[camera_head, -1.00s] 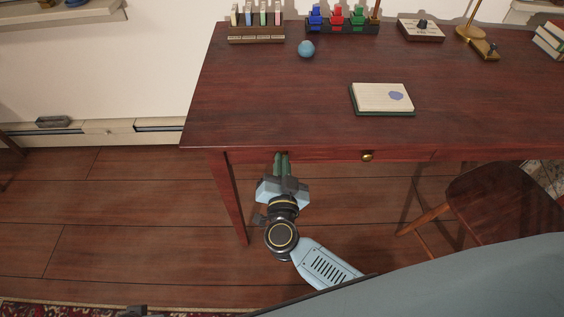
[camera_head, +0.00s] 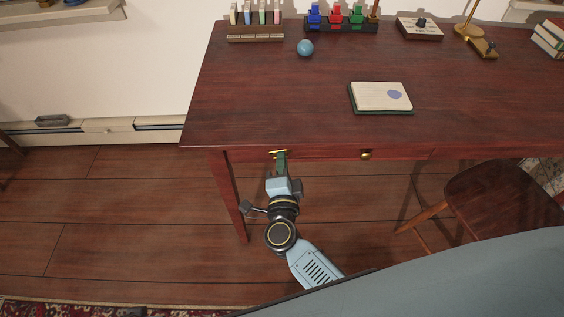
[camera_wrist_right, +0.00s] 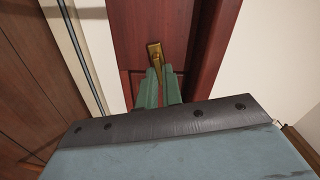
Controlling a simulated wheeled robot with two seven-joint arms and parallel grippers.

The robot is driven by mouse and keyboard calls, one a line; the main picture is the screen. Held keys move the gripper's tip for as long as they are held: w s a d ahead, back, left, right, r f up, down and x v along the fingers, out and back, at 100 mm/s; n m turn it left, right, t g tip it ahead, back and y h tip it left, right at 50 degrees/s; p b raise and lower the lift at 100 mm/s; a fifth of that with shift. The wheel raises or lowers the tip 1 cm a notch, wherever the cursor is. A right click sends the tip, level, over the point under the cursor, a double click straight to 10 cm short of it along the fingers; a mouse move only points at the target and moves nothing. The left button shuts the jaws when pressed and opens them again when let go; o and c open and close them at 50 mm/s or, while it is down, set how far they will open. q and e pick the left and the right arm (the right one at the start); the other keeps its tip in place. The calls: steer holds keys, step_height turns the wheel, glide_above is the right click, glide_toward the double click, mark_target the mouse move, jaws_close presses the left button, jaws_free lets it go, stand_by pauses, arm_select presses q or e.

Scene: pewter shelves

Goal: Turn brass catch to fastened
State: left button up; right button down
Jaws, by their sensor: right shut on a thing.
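The brass catch (camera_head: 278,153) is on the front of the desk, near its left end. It also shows in the right wrist view (camera_wrist_right: 155,50), at the tips of the green fingers, lying lengthwise along the dark red wood. My right gripper (camera_head: 281,161) reaches up to it from below the desk edge in the head view. In the right wrist view the fingers (camera_wrist_right: 161,75) are shut on the catch. They hide part of it. My left gripper is not clearly in view.
A round brass knob (camera_head: 366,155) sits on the desk front to the right of the catch. A wooden chair (camera_head: 490,205) stands at the right. A notepad (camera_head: 370,97) and a blue ball (camera_head: 305,47) lie on the desk top (camera_head: 250,110). The floor left of the desk is clear.

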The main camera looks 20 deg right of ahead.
arm_select(q)
steer(key=shift+w+d+r, duration=0.1)
steer(key=shift+d+r, duration=0.6)
steer(key=shift+r, duration=0.05)
arm_select(e)
steer(key=m, duration=0.3)
steer(key=shift+f, duration=0.1)
arm_select(q)
steer(key=shift+r, duration=0.1)
arm_select(e)
steer(key=c, duration=1.6)
jaws_free()
arm_select(q)
steer(key=shift+w, duration=0.1)
arm_select(e)
steer(key=shift+o, duration=0.2)
arm_select(q)
steer(key=a+f, duration=0.1)
steer(key=s+f+p, duration=0.1)
steer(key=f, duration=0.1)
steer(key=a+f, duration=0.1)
steer(key=shift+s+a+f, duration=0.15)
steer(key=shift+s+a, duration=0.15)
steer(key=shift+a, duration=0.05)
arm_select(e)
steer(key=v, duration=1.3)
steer(key=shift+s, duration=0.25)
